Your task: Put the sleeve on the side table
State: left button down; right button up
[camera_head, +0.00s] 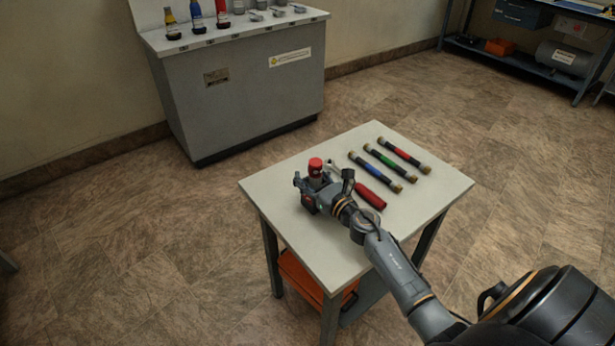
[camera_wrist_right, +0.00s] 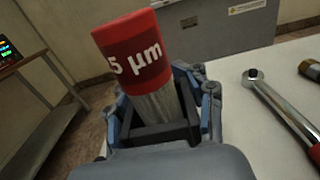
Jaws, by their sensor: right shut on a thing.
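The sleeve (camera_head: 315,166) is a short upright cylinder with a red upper part. In the right wrist view the sleeve (camera_wrist_right: 133,50) shows white "5 µm" lettering and a grey ribbed lower part. My right gripper (camera_head: 317,184) is shut around the grey part; the fingers also show in the wrist view (camera_wrist_right: 160,128). It holds the sleeve over the left part of the light-topped side table (camera_head: 297,236). The fingers hide the sleeve's lower end, so I cannot tell whether it touches the tabletop. My left gripper is not in view.
A red-handled wrench (camera_head: 370,196) lies just right of the gripper. Blue (camera_head: 375,171), green (camera_head: 383,159) and red (camera_head: 403,154) banded rods lie beyond it. An orange bin (camera_head: 300,272) sits under the table. A grey cabinet (camera_head: 245,100) stands behind. The table's front left is clear.

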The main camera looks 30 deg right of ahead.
jog(key=shift+f+b, duration=0.15)
jog(key=shift+b, duration=0.15)
jog(key=o, duration=1.4)
jog(key=shift+r+p, duration=0.3)
jog(key=shift+p, duration=0.15)
jog(key=s, duration=0.3)
jog(key=s+b, duration=0.1)
jog(key=s, duration=0.6)
jog(key=shift+s+d+f+b, duration=0.25)
jog(key=shift+s+d+b, duration=0.15)
jog(key=shift+s+r, duration=0.15)
jog(key=shift+s, duration=0.5)
